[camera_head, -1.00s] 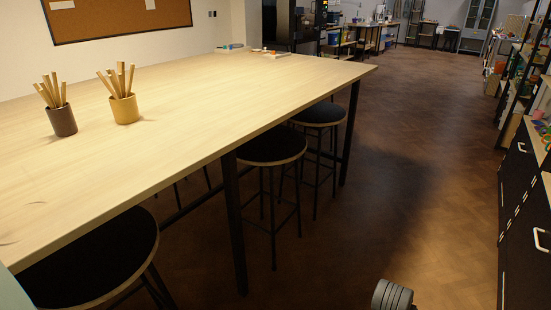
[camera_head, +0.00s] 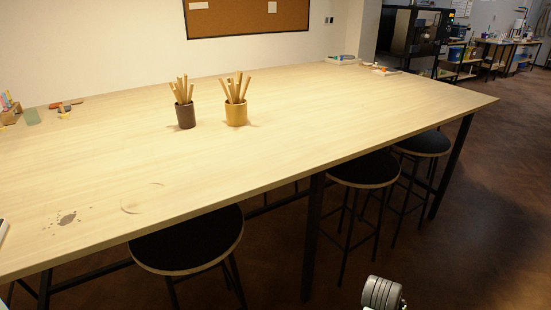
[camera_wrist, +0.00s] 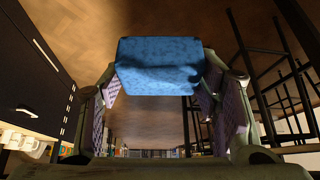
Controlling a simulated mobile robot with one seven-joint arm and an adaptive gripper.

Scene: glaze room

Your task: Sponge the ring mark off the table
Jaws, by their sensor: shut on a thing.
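The ring mark (camera_head: 130,209) shows in the head view as a faint, broken brown ring on the pale wooden table (camera_head: 300,120), near its front edge at the left. My gripper (camera_wrist: 160,75) is in the wrist view, shut on a blue sponge (camera_wrist: 158,58). The sponge sits between the two fingers, with a dark shadow across its lower part. Dark floor and stool legs show behind the sponge, and the gripper is away from the ring mark. The gripper and sponge do not show in the head view.
Several stools, including a near one (camera_head: 190,240), are tucked under the front edge. Small items lie at the far left.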

